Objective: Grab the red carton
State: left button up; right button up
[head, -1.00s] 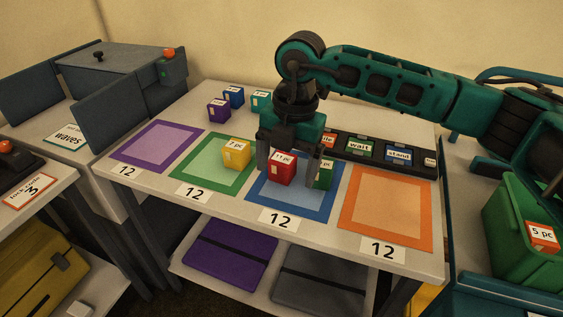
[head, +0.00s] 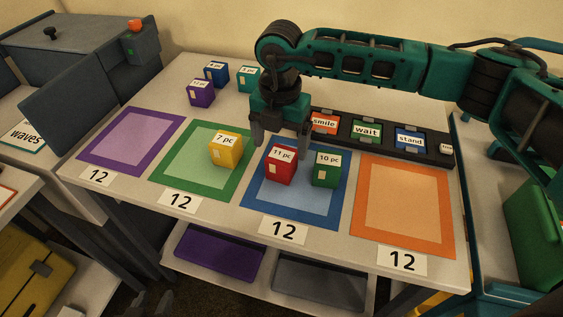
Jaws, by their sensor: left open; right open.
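The red carton (head: 281,168), labelled 11 pc, stands on the blue-bordered mat (head: 270,205). The green carton (head: 327,170), labelled 10 pc, stands close to its right on the same mat. My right gripper (head: 281,142) points down just behind and above the red carton. Its fingers are spread and nothing is held between them. What look like the fingertips of my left gripper (head: 152,300) show at the bottom edge, low in front of the table, apart and empty; the rest is out of frame.
A yellow carton (head: 226,149) stands on the green-bordered mat. Purple (head: 202,93), blue (head: 216,74) and teal (head: 247,78) cartons stand at the back left. A dark rack of word cards (head: 385,140) lies behind the mats. The purple (head: 133,112) and orange (head: 362,222) mats are empty.

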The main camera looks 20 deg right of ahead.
aim_at(282, 155)
jog(key=shift+s+d+f, duration=0.1)
jog(key=shift+f, duration=2.9)
jog(key=shift+c, duration=0.5)
jog(key=c, duration=1)
jog(key=shift+r, duration=0.15)
